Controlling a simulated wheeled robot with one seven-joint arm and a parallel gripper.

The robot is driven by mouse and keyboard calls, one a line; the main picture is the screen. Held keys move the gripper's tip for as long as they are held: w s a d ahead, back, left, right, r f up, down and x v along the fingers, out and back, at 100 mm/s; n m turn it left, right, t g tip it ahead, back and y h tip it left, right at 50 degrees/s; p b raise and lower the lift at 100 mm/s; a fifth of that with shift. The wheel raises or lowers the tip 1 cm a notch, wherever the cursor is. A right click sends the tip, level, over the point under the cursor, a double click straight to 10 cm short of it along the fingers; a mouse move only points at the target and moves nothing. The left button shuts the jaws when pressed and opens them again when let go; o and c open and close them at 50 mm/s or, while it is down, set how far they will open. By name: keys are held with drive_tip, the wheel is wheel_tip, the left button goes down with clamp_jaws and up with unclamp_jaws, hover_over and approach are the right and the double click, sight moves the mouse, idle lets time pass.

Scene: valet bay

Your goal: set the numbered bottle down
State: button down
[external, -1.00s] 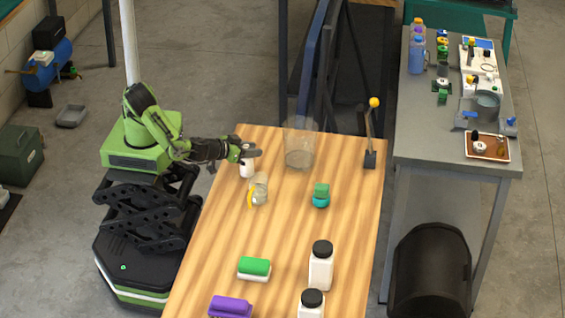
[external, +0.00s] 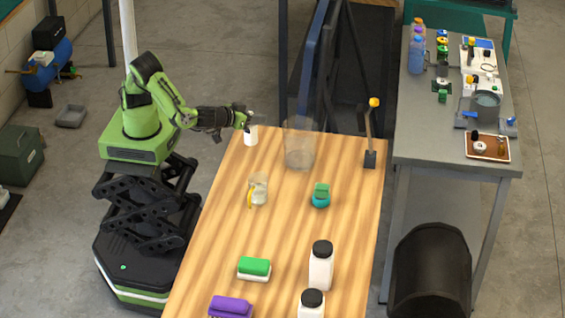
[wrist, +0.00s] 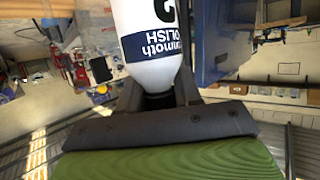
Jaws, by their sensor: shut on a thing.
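The numbered bottle (external: 251,136) is small and white, and shows at the far left corner of the wooden table (external: 300,230). My gripper (external: 246,119) is shut on its top end. In the wrist view the bottle (wrist: 150,72) fills the upper middle, with a dark blue label reading "POLISH" and part of a dark digit that looks like a 2. Its dark neck end sits between the fingers of my gripper (wrist: 158,100). The bottle looks roughly upright in the external view. Whether its base touches the table I cannot tell.
A clear tall container (external: 299,150) stands right of the bottle. A glass jar with a yellow strip (external: 258,190), a teal pot (external: 321,198), a lever (external: 370,140), brushes (external: 254,267) and black-capped bottles (external: 320,268) are on the table. The table's left strip is bare.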

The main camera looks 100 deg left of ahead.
drive_tip(key=s+a+n+g+y+p, duration=0.15)
drive_tip(key=a+n+g, duration=0.25)
drive_tip(key=a, duration=1)
drive_tip(key=shift+y, duration=0.35)
drive_tip(key=f+b, duration=0.3)
drive_tip(key=f, duration=0.7)
drive_tip(key=shift+w, duration=0.2)
drive_tip(key=c, duration=0.8)
unclamp_jaws()
